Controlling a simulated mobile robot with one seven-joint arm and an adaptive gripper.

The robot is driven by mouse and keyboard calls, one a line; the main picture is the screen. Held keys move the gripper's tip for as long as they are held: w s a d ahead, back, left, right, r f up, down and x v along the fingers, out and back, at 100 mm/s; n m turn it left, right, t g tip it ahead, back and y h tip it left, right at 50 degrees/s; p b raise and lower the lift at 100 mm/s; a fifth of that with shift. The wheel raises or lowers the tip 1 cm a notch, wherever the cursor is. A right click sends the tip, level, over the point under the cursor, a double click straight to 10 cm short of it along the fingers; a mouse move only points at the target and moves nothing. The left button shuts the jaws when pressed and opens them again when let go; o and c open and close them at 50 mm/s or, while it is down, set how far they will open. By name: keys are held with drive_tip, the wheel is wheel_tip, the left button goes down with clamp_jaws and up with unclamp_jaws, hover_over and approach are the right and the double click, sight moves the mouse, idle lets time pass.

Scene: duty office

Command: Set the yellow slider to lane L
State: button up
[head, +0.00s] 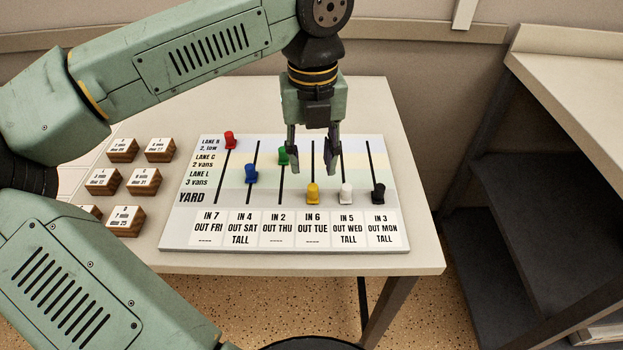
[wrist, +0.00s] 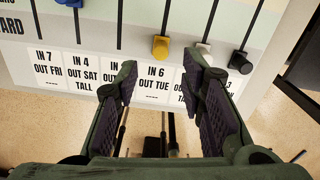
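The yellow slider (head: 313,194) stands at the yard end of its slot on the board (head: 172,243), above the IN 6 OUT TUE card. It also shows in the wrist view (wrist: 160,47), beyond and between my fingertips. My gripper (head: 314,170) is open and empty, pointing down above the board. In the head view its fingers hang over the slots to either side of the yellow slider's slot. In neither view do the fingers touch the slider. Lane L is labelled on the board's left, just above YARD.
The white slider (head: 346,193) is close on the right, and the black slider (head: 378,193) beyond it. Green (head: 284,157), blue (head: 251,174) and red (head: 230,140) sliders stand to the left. Several wooden blocks (head: 124,156) lie left of the board.

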sight(313, 186)
wheel_tip(313, 186, down, 7)
drive_tip(key=shift+r+p, duration=0.1)
drive_tip(key=shift+p, duration=0.25)
drive_tip(key=shift+c, duration=0.5)
clamp_jaws()
idle(0.3)
